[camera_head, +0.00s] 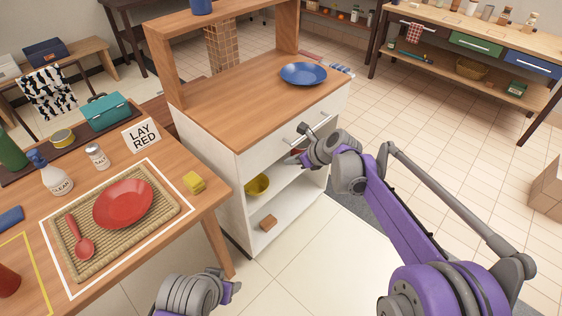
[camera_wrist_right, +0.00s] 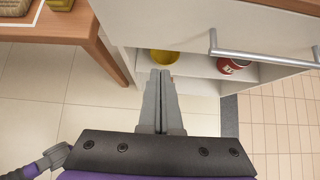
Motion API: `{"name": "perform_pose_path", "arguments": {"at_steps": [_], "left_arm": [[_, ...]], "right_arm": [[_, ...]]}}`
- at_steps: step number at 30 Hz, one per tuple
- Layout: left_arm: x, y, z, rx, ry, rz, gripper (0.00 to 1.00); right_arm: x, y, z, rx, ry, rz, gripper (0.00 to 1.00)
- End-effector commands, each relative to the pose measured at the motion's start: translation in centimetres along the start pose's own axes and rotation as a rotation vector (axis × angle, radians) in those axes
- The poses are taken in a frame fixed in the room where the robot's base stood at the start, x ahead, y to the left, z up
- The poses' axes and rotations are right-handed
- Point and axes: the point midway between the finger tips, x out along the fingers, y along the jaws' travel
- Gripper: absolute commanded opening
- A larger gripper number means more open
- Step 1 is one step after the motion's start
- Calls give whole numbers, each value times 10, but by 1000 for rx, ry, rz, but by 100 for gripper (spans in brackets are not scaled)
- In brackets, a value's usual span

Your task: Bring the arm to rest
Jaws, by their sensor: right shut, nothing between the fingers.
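My right arm reaches in from the right in the head view. Its gripper (camera_head: 294,159) is in front of the white cabinet's open shelves, below the drawer handle. In the right wrist view the two fingers (camera_wrist_right: 160,75) lie side by side, shut with nothing between them. They point toward the shelf opening, and I cannot tell the exact gap to the cabinet. My left gripper (camera_head: 234,290) shows only partly at the bottom edge of the head view, beside the table leg. Whether its fingers are open or shut is unclear.
The white cabinet (camera_head: 245,205) has a bar handle (camera_wrist_right: 260,56), a yellow bowl (camera_head: 257,185) and a red can (camera_wrist_right: 232,66). A blue plate (camera_head: 303,73) is on its top. The wooden table (camera_head: 213,212) at left holds a red plate (camera_head: 123,204).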

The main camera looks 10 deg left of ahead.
Motion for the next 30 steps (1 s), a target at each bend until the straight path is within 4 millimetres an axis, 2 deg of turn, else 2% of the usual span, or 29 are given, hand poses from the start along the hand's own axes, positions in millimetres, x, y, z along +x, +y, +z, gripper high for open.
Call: {"name": "perform_pose_path", "arguments": {"at_steps": [1, 4, 13, 16, 20, 23, 27, 30], "left_arm": [[-1, 0, 0, 0, 0, 0, 55], [-1, 0, 0, 0, 0, 0, 55], [-2, 0, -1, 0, 1, 0, 55], [-7, 0, -4, 0, 3, 0, 55], [-19, 0, -11, 0, 7, 0, 55], [-30, 0, -17, 0, 11, 0, 55], [-45, 0, -27, 0, 17, 0, 55], [-55, 0, -34, 0, 22, 0, 55]], "right_arm": [[-9, 0, 0, 1, 0, -1, 0], [-20, 0, 0, 0, 1, 0, 0], [-31, 1, -1, -16, 4, -2, 0], [-51, 4, -6, -110, 25, -17, 0], [-104, 18, -23, -385, 93, -47, 0], [-153, 35, -47, -663, 173, -59, 0], [-213, 62, -87, -1056, 298, -40, 0], [-250, 84, -120, -1331, 394, 0, 0]]}}
